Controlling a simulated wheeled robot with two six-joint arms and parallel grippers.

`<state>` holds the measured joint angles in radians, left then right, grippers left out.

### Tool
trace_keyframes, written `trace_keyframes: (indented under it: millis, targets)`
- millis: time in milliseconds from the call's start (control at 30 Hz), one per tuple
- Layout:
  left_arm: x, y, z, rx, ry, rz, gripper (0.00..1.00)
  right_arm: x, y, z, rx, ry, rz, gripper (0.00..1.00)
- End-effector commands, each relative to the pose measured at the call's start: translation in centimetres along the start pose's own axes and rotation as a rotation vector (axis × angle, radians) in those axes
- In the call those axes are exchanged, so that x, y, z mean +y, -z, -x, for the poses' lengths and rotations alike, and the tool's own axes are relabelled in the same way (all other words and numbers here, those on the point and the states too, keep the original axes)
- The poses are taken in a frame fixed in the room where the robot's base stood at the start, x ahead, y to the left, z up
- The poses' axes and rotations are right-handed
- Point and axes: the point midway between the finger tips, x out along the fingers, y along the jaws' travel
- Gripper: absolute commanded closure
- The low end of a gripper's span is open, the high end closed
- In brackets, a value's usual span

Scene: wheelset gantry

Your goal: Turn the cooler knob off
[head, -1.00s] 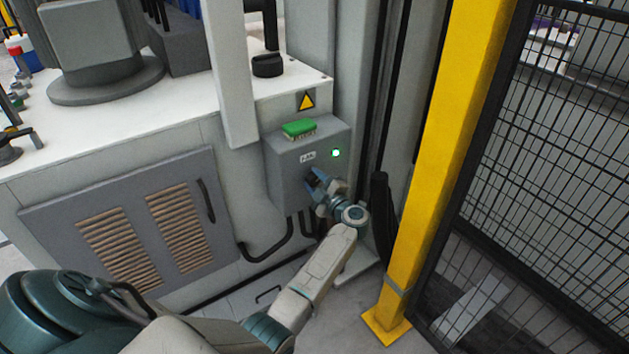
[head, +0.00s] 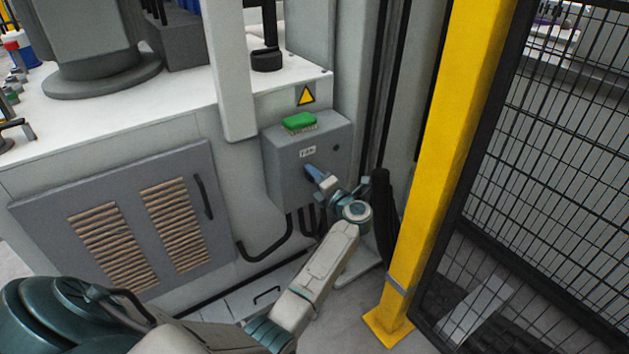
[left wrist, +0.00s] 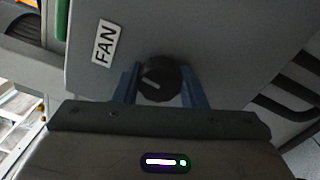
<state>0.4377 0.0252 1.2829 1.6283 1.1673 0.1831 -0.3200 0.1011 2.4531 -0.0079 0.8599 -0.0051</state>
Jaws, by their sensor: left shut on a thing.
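The black round knob (left wrist: 161,80) with a white pointer line is on the front of a grey control box (head: 283,182). My left gripper (left wrist: 162,90) is shut on the knob, one blue finger on each side of it in the left wrist view. In the head view my left gripper (head: 312,172) is at the box front and hides the knob. A white label (left wrist: 104,44) beside the knob reads FAN. The indicator lamp (head: 336,147) on the box is dark. My right gripper is not in view.
A green brush-like block (head: 298,121) lies on top of the box. A yellow post (head: 428,160) and a mesh fence (head: 540,170) stand to the right of my left arm. Black cables (head: 268,248) hang below the box. A vented panel (head: 130,220) is at left.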

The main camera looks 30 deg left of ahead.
Motion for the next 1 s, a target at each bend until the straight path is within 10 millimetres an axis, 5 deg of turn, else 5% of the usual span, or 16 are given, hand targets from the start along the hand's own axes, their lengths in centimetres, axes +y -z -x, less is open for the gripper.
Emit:
trace_keyframes:
  millis: [867,900,1000]
  targets:
    - [-0.19,0.1,0.1,0.006,0.001,0.151,0.85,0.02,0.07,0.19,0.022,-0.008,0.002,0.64]
    - [-0.19,0.1,0.1,0.006,0.001,0.151,0.56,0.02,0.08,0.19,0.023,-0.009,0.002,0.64]
    - [-0.16,0.08,0.09,0.006,0.001,0.151,0.41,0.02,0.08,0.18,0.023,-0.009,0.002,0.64]
